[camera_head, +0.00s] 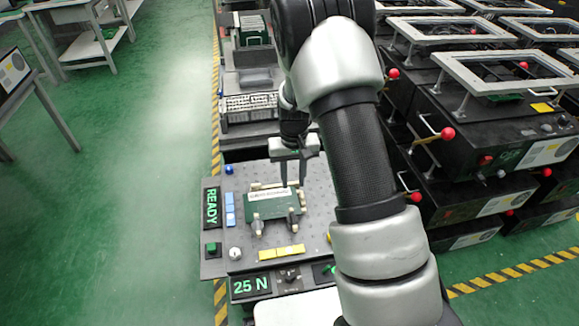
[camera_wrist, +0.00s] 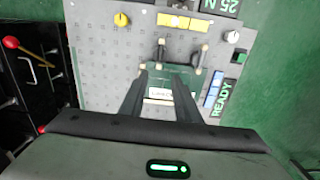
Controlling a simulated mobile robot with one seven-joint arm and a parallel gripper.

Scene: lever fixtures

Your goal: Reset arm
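A green lever fixture (camera_head: 272,206) with a pale label and small levers with cream tips sits on a grey perforated panel (camera_head: 320,205). Two of its levers (camera_head: 257,222) stick out at its near side. In the wrist view two cream-tipped levers (camera_wrist: 161,52) show beyond my fingers. My gripper (camera_head: 293,180) points down over the far side of the fixture. Its two fingers also show in the wrist view (camera_wrist: 168,72), spread apart with the label visible between them and nothing seen held. Whether the fingertips touch the fixture cannot be told.
The panel carries a READY display (camera_head: 212,207), blue blocks (camera_head: 229,208), yellow blocks (camera_head: 282,253), a white knob (camera_head: 235,254) and a 25 N display (camera_head: 250,287). Black cabinets with red-knobbed levers (camera_head: 447,133) stand at the right. Green floor (camera_head: 120,190) is open at the left.

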